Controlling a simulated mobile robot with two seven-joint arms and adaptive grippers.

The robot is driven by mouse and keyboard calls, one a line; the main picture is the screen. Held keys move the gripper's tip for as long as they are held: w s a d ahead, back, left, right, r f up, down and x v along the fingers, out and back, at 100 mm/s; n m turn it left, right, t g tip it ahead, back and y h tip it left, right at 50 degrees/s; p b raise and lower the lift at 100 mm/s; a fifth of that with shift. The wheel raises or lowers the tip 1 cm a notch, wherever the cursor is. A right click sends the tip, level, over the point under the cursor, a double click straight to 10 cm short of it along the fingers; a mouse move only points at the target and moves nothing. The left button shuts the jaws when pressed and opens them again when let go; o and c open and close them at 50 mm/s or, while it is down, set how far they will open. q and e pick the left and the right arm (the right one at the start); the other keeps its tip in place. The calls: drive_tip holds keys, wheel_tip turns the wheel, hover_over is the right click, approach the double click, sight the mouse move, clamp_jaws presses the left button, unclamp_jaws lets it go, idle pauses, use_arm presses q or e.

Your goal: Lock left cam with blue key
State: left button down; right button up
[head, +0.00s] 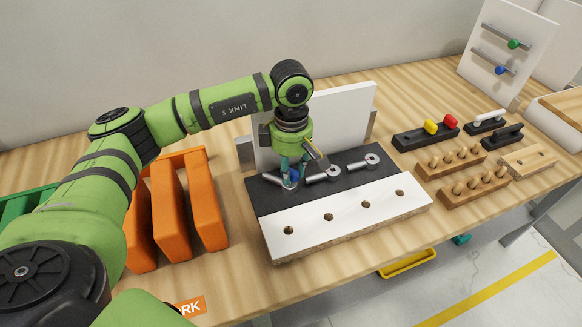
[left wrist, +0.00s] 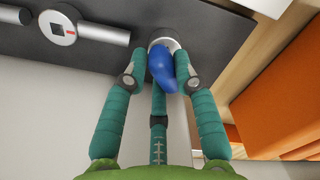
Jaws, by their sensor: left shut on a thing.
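The blue key (left wrist: 161,70) is between the teal fingers of my left gripper (left wrist: 162,84), which is shut on its handle. In the head view a little of the blue key (head: 295,174) shows at the left gripper (head: 291,172). The key stands over the round silver left cam (left wrist: 166,43), at the left end of the dark strip of the board (head: 255,195). The key's tip is hidden, so I cannot tell how deep it sits. A middle cam (head: 333,171) and a right cam (head: 371,160) lie along the strip. My right gripper is not in view.
Orange panels (head: 172,212) stand left of the board. A white upright panel (head: 345,115) is behind it. Right are a black holder (head: 408,139) with yellow and red handles, and wooden peg racks (head: 470,190). The white front strip (head: 345,222) with several holes is clear.

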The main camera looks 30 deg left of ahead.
use_arm(q)
drive_tip(key=shift+f, duration=0.15)
idle(0.4)
drive_tip(key=shift+m+b, duration=0.3)
drive_tip(key=shift+b, duration=0.05)
drive_tip(key=shift+m+b, duration=1)
drive_tip(key=shift+m, duration=0.5)
drive_tip(key=shift+s, duration=0.1)
drive_tip(key=shift+m+b, duration=0.3)
drive_tip(key=shift+m, duration=0.3)
drive_tip(key=shift+s+d+m+b, duration=0.1)
drive_tip(key=shift+m+b, duration=1.2)
drive_tip(key=shift+m, duration=1)
drive_tip(key=shift+r, duration=0.2)
drive_tip(key=shift+r+p, duration=1.6)
drive_tip(key=shift+r, duration=1.3)
